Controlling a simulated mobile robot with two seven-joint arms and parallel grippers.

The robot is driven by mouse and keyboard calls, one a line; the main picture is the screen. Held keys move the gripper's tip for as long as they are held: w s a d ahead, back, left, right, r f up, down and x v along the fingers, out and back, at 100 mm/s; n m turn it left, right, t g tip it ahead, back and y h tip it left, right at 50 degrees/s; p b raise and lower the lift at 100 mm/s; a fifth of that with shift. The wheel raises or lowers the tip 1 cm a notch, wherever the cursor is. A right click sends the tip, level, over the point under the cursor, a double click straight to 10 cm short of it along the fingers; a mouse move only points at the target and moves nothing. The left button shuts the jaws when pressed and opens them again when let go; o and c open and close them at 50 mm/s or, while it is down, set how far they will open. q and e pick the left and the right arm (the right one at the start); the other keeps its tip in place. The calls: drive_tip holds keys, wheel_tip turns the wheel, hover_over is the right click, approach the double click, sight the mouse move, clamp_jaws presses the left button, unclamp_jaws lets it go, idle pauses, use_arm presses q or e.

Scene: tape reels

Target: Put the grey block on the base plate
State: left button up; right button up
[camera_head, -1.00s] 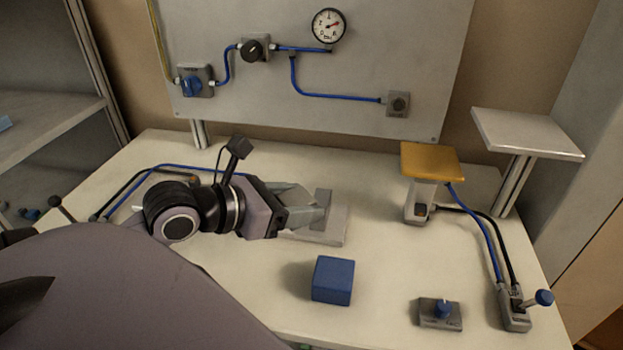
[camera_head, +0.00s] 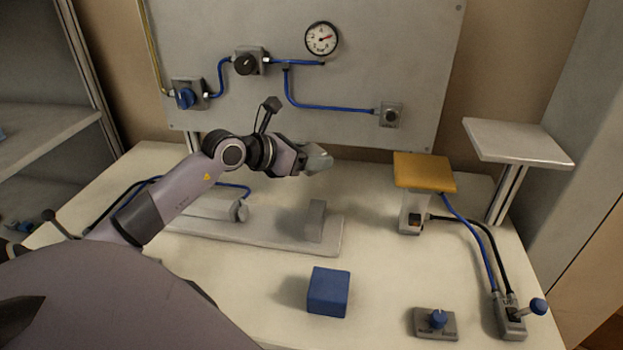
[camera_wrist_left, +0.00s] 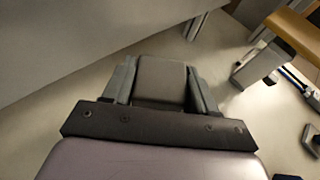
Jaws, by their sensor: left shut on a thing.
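My left gripper (camera_head: 322,158) is raised above the back of the table, reaching right. It is shut on the grey block (camera_wrist_left: 162,80), which sits between its two fingers in the left wrist view. In the head view the fingers mostly hide the block. A long light grey base plate (camera_head: 265,238) lies on the table below and in front of the gripper. A grey upright piece (camera_head: 316,221) stands at its right end, and a grey cylinder-like unit (camera_head: 222,207) at its left. My right gripper is not in view.
A blue cube (camera_head: 328,291) stands in front of the plate. An orange-topped stand (camera_head: 425,171) and a raised grey shelf (camera_head: 517,143) are at the right. A knob box (camera_head: 436,322) and a lever box (camera_head: 510,316) stand front right. A gauge panel (camera_head: 345,80) rises behind.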

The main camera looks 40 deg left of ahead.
sight(312, 195)
use_arm(q)
wheel_tip(312, 195, down, 2)
drive_tip(key=shift+w+f, duration=0.1)
drive_tip(key=shift+f, duration=2.4)
drive_tip(key=shift+f, duration=0.1)
drive_tip(key=o, duration=1.1)
drive_tip(key=v, duration=1.1)
drive_tip(key=shift+s+a, duration=0.15)
drive_tip(key=shift+s, duration=0.4)
